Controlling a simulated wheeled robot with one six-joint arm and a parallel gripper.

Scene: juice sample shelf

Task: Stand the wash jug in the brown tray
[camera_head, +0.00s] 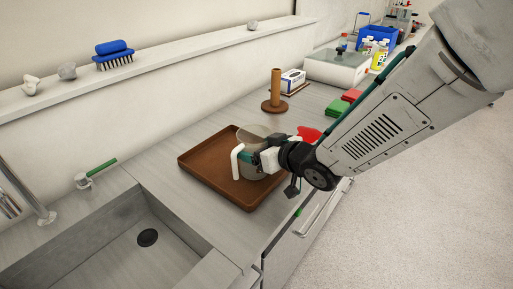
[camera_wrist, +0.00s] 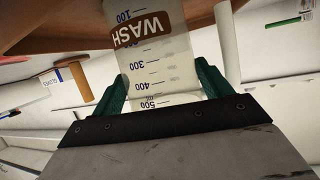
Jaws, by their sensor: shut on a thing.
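The wash jug (camera_head: 250,138) is a pale translucent vessel with a white handle. In the wrist view the jug (camera_wrist: 158,68) shows a brown WASH label and a millilitre scale. The brown tray (camera_head: 210,172) lies on the counter beside the sink. In the head view the jug looks upright over the tray; I cannot tell whether its base touches the tray floor. My gripper (camera_head: 257,158) is shut on the jug, and in the wrist view its green fingers (camera_wrist: 160,85) press on both sides of it. The arm hides part of the tray's right side.
A sink (camera_head: 130,240) with a tap (camera_head: 38,205) is at the lower left. Behind the tray stand a brown upright holder (camera_head: 275,92) and a white box (camera_head: 293,80). Red and green cloths (camera_head: 345,103) lie right of it. A ledge holds a blue brush (camera_head: 114,55).

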